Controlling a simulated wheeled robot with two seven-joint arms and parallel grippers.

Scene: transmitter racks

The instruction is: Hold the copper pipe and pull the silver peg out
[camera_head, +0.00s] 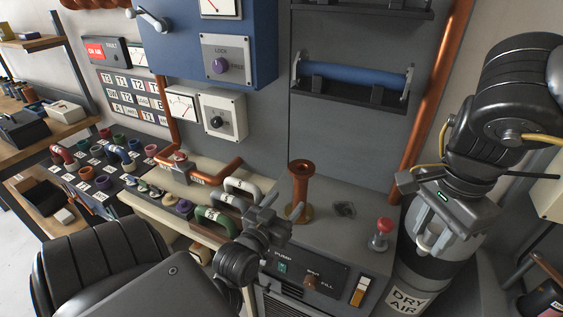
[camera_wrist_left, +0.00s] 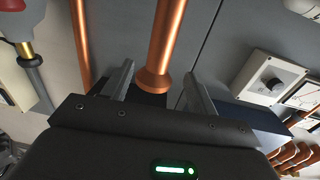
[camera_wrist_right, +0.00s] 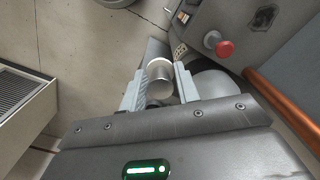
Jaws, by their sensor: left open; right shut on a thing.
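A short upright copper pipe (camera_head: 300,190) with flared ends stands on the grey pump box. My left gripper (camera_head: 272,212) is open just in front of it. In the left wrist view the copper pipe (camera_wrist_left: 165,40) lies in line with the gap between the open fingers (camera_wrist_left: 158,92), its flared end near them; no contact shows. My right gripper (camera_head: 436,232) is shut on the silver peg (camera_head: 427,240), above the dry-air cylinder. In the right wrist view the silver peg (camera_wrist_right: 159,78) sits between the fingers (camera_wrist_right: 160,85). Its lower end is hidden.
The pump box (camera_head: 335,240) carries a red button (camera_head: 381,233) between the two grippers. The dry-air cylinder (camera_head: 405,297) stands to its right. A tall copper wall pipe (camera_head: 425,115) rises behind. Coloured handles (camera_head: 215,216) and a crowded bench are left of the box.

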